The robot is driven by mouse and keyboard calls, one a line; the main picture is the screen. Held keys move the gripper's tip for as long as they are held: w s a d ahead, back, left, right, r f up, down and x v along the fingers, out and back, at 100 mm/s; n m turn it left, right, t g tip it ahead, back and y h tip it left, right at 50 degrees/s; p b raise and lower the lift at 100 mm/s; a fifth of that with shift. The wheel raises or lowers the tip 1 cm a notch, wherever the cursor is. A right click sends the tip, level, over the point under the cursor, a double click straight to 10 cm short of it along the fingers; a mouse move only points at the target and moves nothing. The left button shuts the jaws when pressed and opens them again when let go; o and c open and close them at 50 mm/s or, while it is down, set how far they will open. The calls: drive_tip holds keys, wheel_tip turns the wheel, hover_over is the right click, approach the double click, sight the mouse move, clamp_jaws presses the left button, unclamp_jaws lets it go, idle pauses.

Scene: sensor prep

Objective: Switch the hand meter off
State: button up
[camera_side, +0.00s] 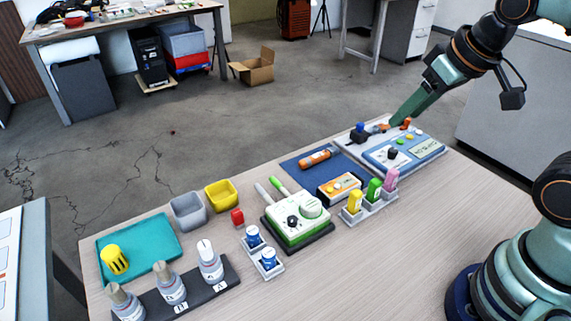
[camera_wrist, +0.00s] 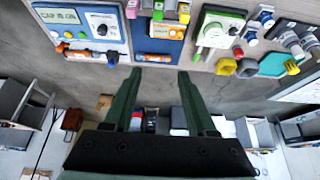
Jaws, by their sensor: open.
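My gripper (camera_side: 394,123) is open and empty, with green fingers. It hangs above the back of the bench at the right, near the white tray; in the wrist view the fingers (camera_wrist: 161,71) are apart with only floor between them. A small orange and white box with buttons (camera_side: 340,188) lies on a blue mat; it also shows in the wrist view (camera_wrist: 165,30). A green and white box with a dark knob (camera_side: 293,221) sits left of it. I cannot tell which is the hand meter.
A blue mat (camera_side: 297,171) holds an orange cylinder (camera_side: 316,159). A rack with yellow, green and pink capped items (camera_side: 375,194) stands in front. Grey and yellow bins (camera_side: 188,211), a teal tray (camera_side: 150,243) and bottles are left.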

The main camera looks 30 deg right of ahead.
drive_tip(key=shift+c, duration=0.4)
clamp_jaws()
idle(1.2)
